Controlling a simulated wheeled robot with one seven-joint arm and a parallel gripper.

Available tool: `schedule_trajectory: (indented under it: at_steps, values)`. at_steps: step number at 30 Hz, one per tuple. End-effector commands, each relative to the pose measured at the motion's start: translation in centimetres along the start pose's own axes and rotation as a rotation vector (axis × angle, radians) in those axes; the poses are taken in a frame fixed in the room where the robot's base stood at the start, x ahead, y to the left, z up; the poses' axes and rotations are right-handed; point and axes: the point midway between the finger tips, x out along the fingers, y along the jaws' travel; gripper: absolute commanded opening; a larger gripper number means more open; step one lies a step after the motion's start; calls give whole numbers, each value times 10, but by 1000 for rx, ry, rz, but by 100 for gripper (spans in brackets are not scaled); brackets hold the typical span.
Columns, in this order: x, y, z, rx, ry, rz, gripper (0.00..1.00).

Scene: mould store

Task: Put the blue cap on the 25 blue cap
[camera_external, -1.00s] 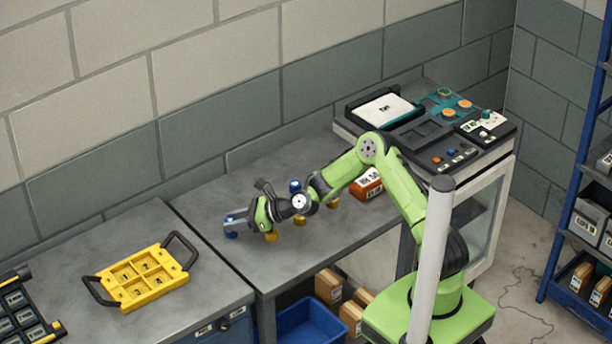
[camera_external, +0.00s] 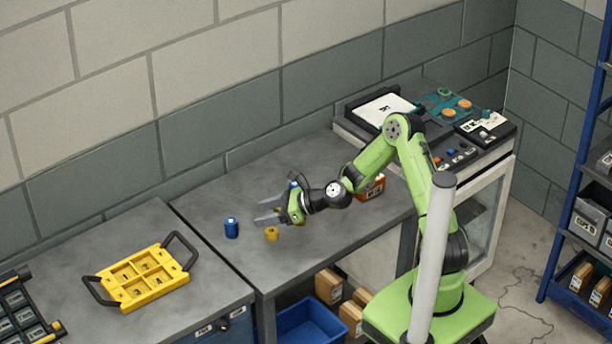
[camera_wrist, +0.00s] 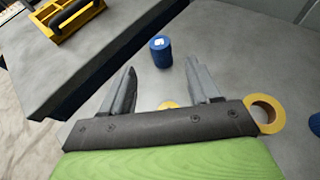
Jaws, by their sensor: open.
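A blue cylinder (camera_external: 231,228) stands upright on the grey bench near its left end. It looks tall, like one blue cap stacked on another; the seam is too small to make out. In the wrist view the same blue stack (camera_wrist: 160,52) shows a pale label on top and stands beyond the fingertips. My gripper (camera_external: 261,212) is open and empty, to the right of the stack and apart from it. The two fingers (camera_wrist: 160,72) are spread with bare bench between them. Another blue piece (camera_wrist: 315,123) is cut off at the wrist view's right edge.
A yellow ring-like piece (camera_external: 271,234) stands below my gripper; yellow pieces also show near the fingers (camera_wrist: 267,110). An orange box (camera_external: 376,187) sits behind my arm. A yellow tray (camera_external: 150,290) with black handles lies on the left bench. The bench behind the stack is clear.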

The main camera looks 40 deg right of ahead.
Motion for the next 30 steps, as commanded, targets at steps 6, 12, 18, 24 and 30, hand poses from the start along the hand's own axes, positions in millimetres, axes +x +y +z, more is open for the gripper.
schedule_trajectory:
  at_steps: [6, 12, 18, 24, 30]
  values:
    - [-26, 0, 0, 0, 0, 0, 61]
    - [-26, 0, 0, -7, 1, 2, 61]
    - [-53, 21, 8, -493, 150, 87, 61]
    - [-139, 35, 17, -1328, 452, 274, 61]
    - [-266, 53, 32, -1970, 727, 533, 61]
